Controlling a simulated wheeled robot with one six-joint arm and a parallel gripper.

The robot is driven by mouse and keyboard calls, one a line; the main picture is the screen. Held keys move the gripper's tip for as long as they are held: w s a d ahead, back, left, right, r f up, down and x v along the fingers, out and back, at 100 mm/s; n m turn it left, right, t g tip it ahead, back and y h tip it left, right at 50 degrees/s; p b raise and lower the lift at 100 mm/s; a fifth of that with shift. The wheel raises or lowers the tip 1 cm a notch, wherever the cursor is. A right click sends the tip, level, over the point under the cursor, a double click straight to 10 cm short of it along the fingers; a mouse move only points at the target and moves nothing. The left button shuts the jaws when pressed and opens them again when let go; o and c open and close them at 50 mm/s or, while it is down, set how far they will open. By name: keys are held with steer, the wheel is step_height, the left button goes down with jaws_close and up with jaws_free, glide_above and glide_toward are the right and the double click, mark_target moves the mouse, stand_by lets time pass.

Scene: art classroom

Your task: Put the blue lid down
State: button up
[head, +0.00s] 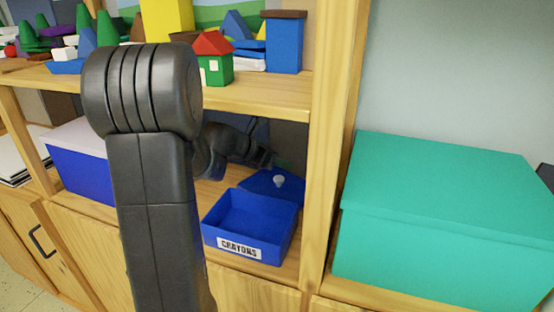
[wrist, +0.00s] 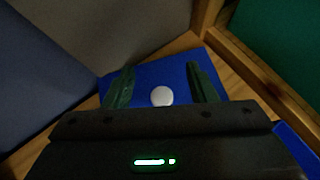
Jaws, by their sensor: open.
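The blue lid (head: 266,184) with a pale round knob (head: 279,181) lies on the lower shelf, behind the open blue crayons box (head: 251,219). In the wrist view the lid (wrist: 150,74) rests on the wooden shelf, and its white knob (wrist: 162,96) sits between my fingertips. My gripper (wrist: 160,84) is open, one finger on each side of the knob, with gaps showing on both sides. In the head view my arm partly hides the shelf, and the gripper's end is dark and hard to make out near the lid.
A blue box with a pale top (head: 80,160) stands left on the same shelf. A wooden upright (head: 335,130) bounds the right side, with a large teal box (head: 440,220) beyond it. The upper shelf (head: 270,92) with toy houses and blocks hangs overhead.

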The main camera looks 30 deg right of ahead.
steer(key=shift+r, duration=0.1)
steer(key=shift+r+p, duration=0.25)
steer(key=shift+p, duration=0.05)
steer(key=w+p+v, duration=0.1)
steer(key=v, duration=1.1)
steer(key=shift+s+r+p, duration=0.3)
steer(key=shift+s+p, duration=0.1)
steer(key=shift+s, duration=0.1)
steer(key=b+x, duration=0.1)
steer(key=x, duration=0.5)
steer(key=b+x, duration=0.1)
steer(key=x, duration=0.5)
steer(key=shift+f, duration=0.7)
steer(key=shift+r, duration=0.35)
steer(key=shift+f, duration=0.15)
